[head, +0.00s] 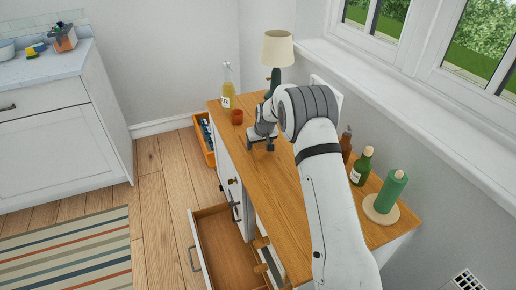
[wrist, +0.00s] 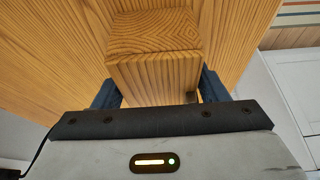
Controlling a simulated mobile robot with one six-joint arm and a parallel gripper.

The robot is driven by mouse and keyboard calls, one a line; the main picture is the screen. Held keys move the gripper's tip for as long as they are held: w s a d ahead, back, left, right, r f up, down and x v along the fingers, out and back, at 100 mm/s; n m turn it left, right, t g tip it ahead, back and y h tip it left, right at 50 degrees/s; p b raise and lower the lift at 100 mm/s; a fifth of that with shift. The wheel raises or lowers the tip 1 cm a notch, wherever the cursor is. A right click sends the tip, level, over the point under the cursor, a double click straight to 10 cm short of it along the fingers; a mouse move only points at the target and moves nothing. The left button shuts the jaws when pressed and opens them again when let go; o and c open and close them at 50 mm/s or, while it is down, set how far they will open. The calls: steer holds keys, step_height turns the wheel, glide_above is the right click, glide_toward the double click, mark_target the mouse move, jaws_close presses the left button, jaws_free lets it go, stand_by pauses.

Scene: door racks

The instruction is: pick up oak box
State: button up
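The oak box (wrist: 155,35) is a small wooden block with strong grain, close in front of my gripper in the wrist view. It rests on, or just above, the similar wood-grained cabinet top (head: 237,107). My gripper (wrist: 160,92) has its dark blue fingers spread, one at each side of the box. The fingers look very near the box sides; I cannot tell whether they press on it. In the head view my gripper (head: 261,146) points down at the cabinet top, and I cannot make out the box there.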

steer(key=c, duration=0.9)
